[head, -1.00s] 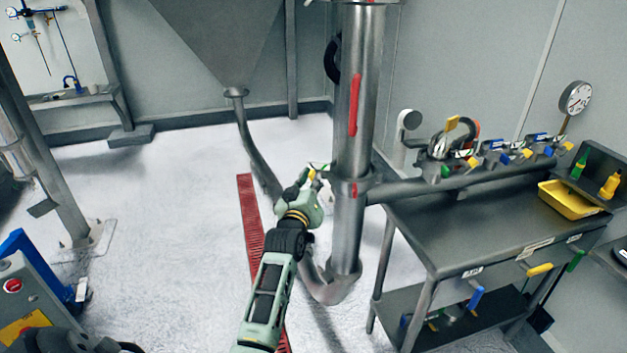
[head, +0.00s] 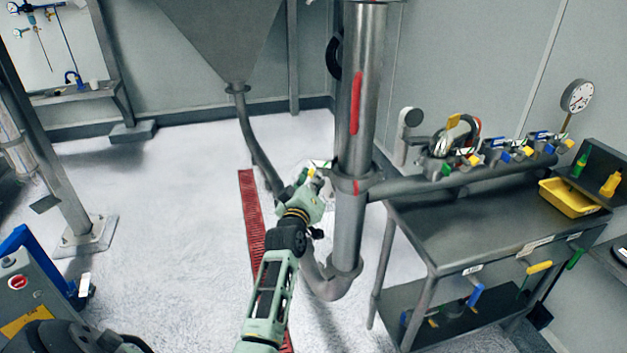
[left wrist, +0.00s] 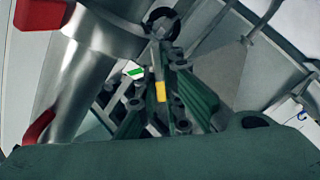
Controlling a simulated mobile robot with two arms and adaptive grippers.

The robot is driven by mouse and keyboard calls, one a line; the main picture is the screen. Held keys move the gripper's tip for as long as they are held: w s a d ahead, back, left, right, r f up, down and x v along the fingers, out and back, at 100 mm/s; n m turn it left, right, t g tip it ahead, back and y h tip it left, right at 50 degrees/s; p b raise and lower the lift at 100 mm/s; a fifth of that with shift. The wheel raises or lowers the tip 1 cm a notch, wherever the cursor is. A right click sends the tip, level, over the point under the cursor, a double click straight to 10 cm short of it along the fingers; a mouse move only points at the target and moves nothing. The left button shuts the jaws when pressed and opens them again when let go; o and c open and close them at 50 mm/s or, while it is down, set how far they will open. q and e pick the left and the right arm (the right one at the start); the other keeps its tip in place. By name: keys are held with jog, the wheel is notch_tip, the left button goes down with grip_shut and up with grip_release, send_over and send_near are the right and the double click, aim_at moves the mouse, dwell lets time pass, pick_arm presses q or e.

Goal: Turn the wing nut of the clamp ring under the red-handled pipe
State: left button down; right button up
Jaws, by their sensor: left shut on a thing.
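The upright steel pipe (head: 366,60) carries a long red handle (head: 355,105). The clamp ring (head: 345,184) circles the pipe below that handle, with a small red mark on its front. My left gripper (head: 316,174) is at the ring's left side, shut on the wing nut. The fingers mostly hide the nut. In the left wrist view my left gripper (left wrist: 160,98) has a small yellow part between its fingers, and the steel pipe (left wrist: 80,75) runs along the left with red parts on it. My right gripper is not in view.
A grey workbench (head: 445,235) stands right of the pipe, with a yellow tray (head: 568,198) and a side pipe with several valves above it. A hopper (head: 215,35) with a thin outlet pipe is behind left. A red floor grate (head: 252,215) lies beneath my arm.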

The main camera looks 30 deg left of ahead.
pick_arm(q)
jog(key=c, duration=1.9)
grip_release()
jog(key=v, duration=1.2)
